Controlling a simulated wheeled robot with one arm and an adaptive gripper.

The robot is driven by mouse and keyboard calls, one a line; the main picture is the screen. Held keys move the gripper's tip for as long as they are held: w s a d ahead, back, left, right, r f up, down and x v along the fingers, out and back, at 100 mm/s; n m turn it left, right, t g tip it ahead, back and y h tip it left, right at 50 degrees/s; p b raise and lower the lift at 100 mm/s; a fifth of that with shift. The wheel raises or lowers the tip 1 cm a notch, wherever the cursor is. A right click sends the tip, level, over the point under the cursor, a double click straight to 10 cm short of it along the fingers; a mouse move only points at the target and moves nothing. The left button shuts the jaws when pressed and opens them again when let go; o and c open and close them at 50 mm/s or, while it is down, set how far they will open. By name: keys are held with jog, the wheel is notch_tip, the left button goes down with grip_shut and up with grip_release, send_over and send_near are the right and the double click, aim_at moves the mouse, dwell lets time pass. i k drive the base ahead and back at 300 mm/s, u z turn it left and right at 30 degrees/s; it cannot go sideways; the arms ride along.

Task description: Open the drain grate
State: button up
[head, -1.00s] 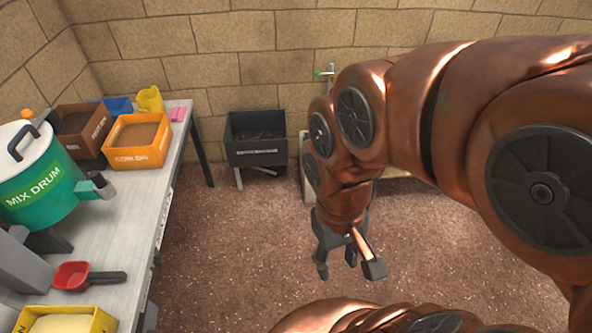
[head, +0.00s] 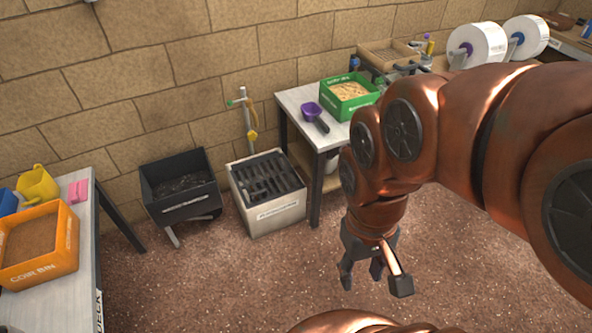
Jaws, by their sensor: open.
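The drain grate (head: 267,179) is a dark slatted cover on top of a pale box-shaped drain (head: 275,216) that stands on the floor by the back wall. The grate lies flat on the box and looks closed. A label is on the box's front, too small to read. My gripper (head: 374,284) hangs in the air to the right of the drain and nearer to me, fingers pointing down. It is open and empty, apart from the grate.
A dark bin (head: 182,188) on legs stands left of the drain. A table with a green box (head: 348,95) and a purple scoop (head: 314,116) stands right of it. A tap (head: 246,118) rises behind it. An orange bin (head: 40,245) is at left. The floor in front is clear.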

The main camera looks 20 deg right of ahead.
aim_at(265, 179)
jog(key=z, duration=0.3)
jog(key=i, duration=0.6)
jog(key=u, duration=0.5)
jog(key=i, duration=0.8)
jog(key=u, duration=0.9)
